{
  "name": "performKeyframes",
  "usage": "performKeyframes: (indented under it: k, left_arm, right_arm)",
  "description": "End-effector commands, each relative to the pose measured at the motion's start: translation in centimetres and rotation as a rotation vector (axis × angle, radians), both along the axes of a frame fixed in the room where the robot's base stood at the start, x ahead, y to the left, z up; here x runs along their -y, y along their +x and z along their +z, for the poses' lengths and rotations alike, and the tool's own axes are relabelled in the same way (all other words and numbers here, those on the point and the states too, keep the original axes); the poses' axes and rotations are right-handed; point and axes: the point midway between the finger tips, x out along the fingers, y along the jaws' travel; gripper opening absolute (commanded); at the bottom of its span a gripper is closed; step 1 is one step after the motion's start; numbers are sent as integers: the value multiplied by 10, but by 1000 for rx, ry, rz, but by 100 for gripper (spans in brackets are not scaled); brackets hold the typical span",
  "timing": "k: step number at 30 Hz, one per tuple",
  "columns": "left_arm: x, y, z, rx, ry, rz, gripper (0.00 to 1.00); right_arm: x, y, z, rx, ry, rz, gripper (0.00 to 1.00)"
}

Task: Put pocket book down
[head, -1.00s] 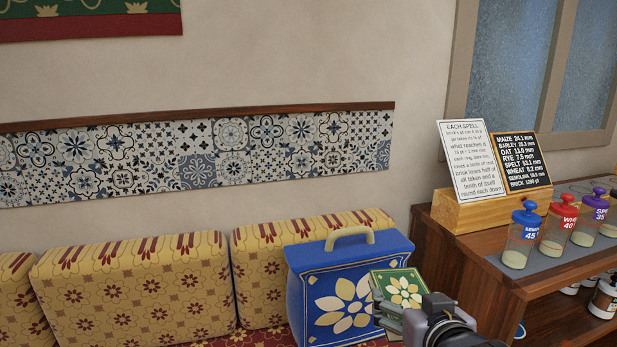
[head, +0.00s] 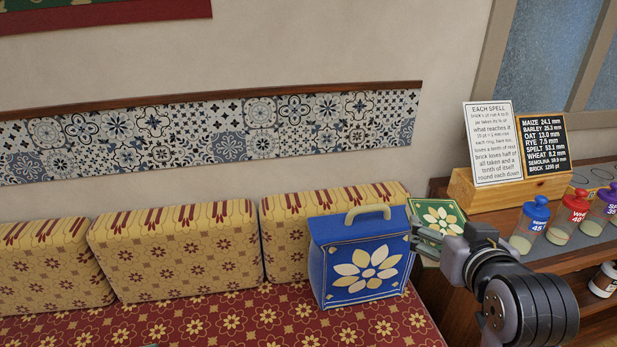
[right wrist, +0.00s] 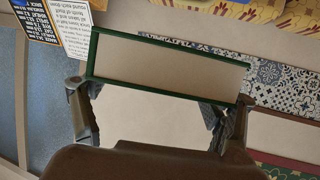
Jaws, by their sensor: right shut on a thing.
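The pocket book (head: 438,215) has a green cover with a cream flower. My right gripper (head: 448,240) is shut on it and holds it up beside the right edge of the blue bag. Part of the book is hidden behind the gripper and the bag. In the right wrist view the book's pale page edge (right wrist: 170,66), framed by green covers, lies across the two fingers (right wrist: 158,118). My left gripper is not in view.
The blue bag (head: 330,270) with a handle stands on a red patterned seat (head: 230,320), before yellow cushions (head: 175,250). The seat left of the bag is largely clear. At right, a wooden shelf (head: 560,255) bears several lidded jars and two signs (head: 492,145).

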Motion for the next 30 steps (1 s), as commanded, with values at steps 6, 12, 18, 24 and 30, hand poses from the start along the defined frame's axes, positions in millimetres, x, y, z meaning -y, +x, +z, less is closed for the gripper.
performKeyframes:
  k: [6,12,18,24,30]
  left_arm:
    - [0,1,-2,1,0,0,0]
    - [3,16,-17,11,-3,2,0]
    - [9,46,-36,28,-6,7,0]
    - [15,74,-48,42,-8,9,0]
    - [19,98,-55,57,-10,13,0]
  right_arm:
    - [-1,1,-2,1,-1,1,42]
    - [-29,12,-45,-13,-8,36,42]
    - [-94,24,-127,-24,-23,120,42]
    - [-168,16,-208,-22,-29,227,42]
    - [-241,-10,-281,-14,-26,348,42]
